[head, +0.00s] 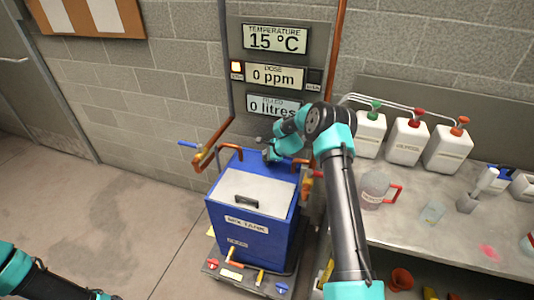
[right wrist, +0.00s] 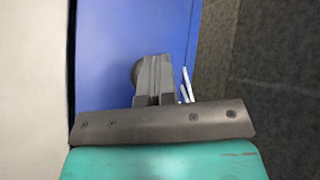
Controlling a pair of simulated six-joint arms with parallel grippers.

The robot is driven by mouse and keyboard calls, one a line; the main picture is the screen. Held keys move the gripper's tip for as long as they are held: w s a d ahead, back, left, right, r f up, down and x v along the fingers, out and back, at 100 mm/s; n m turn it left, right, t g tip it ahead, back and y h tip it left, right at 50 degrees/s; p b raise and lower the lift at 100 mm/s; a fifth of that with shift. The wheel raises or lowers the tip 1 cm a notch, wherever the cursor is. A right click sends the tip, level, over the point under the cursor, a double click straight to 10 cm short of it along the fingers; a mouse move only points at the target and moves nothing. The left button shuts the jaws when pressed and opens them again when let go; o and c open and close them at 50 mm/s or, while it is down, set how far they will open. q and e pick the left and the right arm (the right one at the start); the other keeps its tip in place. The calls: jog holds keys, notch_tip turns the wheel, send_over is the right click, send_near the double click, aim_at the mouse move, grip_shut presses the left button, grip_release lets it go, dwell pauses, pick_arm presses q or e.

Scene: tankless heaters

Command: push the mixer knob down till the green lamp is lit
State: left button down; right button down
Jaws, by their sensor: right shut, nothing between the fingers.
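The blue mix tank (head: 225,220) stands on a low base in the middle of the head view, with a pale lid on top. My right gripper (head: 268,154) is shut and empty over the tank's back rim. In the right wrist view its closed fingers (right wrist: 154,78) point at the blue surface. A dark round part, possibly the mixer knob (right wrist: 135,74), shows half hidden beside the fingers; I cannot tell whether they touch. The lamp (head: 314,76) on the right is dark. My left gripper is out of view.
The displays read 15 °C (head: 275,40), 0 ppm (head: 274,76) and 0 litres. Copper pipes and a blue-handled valve (head: 188,144) flank the tank. A bench (head: 410,225) at right holds white canisters (head: 407,141) and a jug (head: 374,189). The floor at left is clear.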

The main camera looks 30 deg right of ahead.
jog(key=shift+f, duration=0.6)
dwell(0.6)
jog(key=shift+r, duration=3)
jog(key=shift+r, duration=0.1)
notch_tip(320, 180, up, 5)
jog(key=shift+f, duration=0.1)
jog(key=shift+a, duration=0.1)
